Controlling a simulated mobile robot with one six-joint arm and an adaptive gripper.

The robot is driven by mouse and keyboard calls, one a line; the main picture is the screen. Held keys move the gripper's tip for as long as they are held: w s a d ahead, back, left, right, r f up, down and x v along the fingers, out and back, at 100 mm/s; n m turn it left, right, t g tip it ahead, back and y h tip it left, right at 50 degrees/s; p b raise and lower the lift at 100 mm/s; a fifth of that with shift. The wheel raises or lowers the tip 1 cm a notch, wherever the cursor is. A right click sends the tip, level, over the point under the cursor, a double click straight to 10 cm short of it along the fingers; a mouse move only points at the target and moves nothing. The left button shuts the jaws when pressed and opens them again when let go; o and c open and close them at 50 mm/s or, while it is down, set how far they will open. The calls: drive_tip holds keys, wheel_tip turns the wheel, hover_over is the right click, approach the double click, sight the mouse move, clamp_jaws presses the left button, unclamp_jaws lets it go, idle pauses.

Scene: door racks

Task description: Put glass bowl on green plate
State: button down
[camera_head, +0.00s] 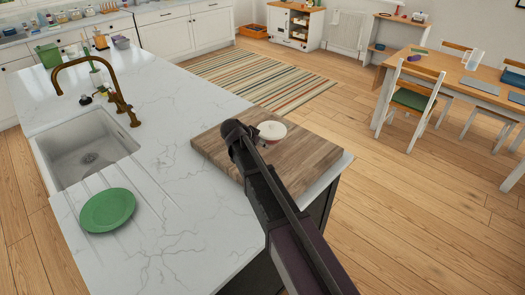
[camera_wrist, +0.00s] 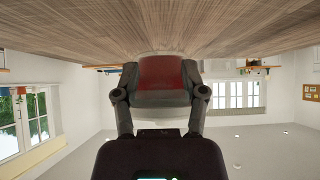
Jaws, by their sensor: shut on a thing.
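The glass bowl (camera_head: 271,131) shows as a small pale round rim with a hint of red below it, at the wooden board. In the wrist view the bowl (camera_wrist: 160,82) is a see-through shape with red in it, between the two fingers. My gripper (camera_wrist: 159,78) is shut on it, close to the board surface. In the head view my gripper (camera_head: 254,136) is mostly hidden by my own wrist. I cannot tell whether the bowl touches the board. The green plate (camera_head: 108,210) lies empty on the white counter, left of my gripper.
The wooden board (camera_head: 310,158) lies at the counter's right corner. A sink (camera_head: 88,150) with a brass tap (camera_head: 118,100) is behind the plate. White counter (camera_head: 180,215) between board and plate is clear. A dining table and chairs stand at the far right.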

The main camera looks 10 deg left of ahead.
drive_tip(key=shift+f+b, duration=0.8)
drive_tip(key=shift+f, duration=0.3)
drive_tip(key=shift+c, duration=0.8)
unclamp_jaws()
drive_tip(key=shift+p+v, duration=0.55)
drive_tip(key=shift+v, duration=0.2)
drive_tip(key=p+v, duration=0.7)
drive_tip(key=v, duration=0.3)
drive_tip(key=shift+s+r, duration=0.2)
drive_tip(key=shift+s, duration=0.05)
